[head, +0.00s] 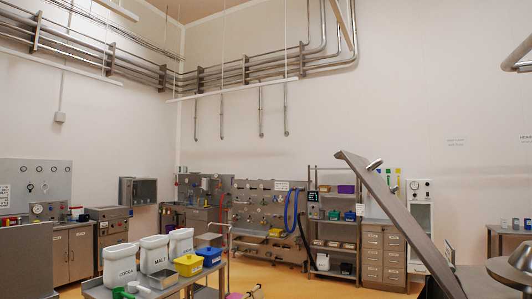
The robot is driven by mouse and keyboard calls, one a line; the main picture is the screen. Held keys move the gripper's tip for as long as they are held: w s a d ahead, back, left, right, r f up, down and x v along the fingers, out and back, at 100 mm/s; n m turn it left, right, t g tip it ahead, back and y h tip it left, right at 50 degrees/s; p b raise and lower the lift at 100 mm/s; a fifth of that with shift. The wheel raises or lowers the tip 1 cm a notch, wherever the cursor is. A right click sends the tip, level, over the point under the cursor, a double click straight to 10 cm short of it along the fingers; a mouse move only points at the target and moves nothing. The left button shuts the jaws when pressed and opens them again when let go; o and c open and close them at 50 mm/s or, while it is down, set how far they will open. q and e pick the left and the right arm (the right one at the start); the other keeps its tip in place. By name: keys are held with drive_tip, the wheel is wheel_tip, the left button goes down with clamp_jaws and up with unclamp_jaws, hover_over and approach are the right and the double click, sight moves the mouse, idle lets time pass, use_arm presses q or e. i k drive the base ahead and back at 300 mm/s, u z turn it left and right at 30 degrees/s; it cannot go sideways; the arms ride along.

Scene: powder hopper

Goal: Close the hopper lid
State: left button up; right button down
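A flat grey metal panel (405,225), which looks like the hopper lid, stands open at a steep tilt at the right of the head view. Its upper end leans to the left and its lower end runs out of the bottom edge. A short rounded handle (375,164) sticks out near its upper end. The hopper body and its opening cannot be made out for certain. Neither of my grippers can be seen.
A metal cart (185,283) with white bins (155,253), a yellow box (188,264) and a blue box (209,256) stands at lower left. A rounded metal part (512,272) sits at lower right. Shelves and drawers (382,255) stand behind the panel.

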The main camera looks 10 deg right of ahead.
sight(442, 271)
drive_tip(key=u, duration=0.85)
drive_tip(key=i, duration=2.4)
drive_tip(key=z, duration=3.25)
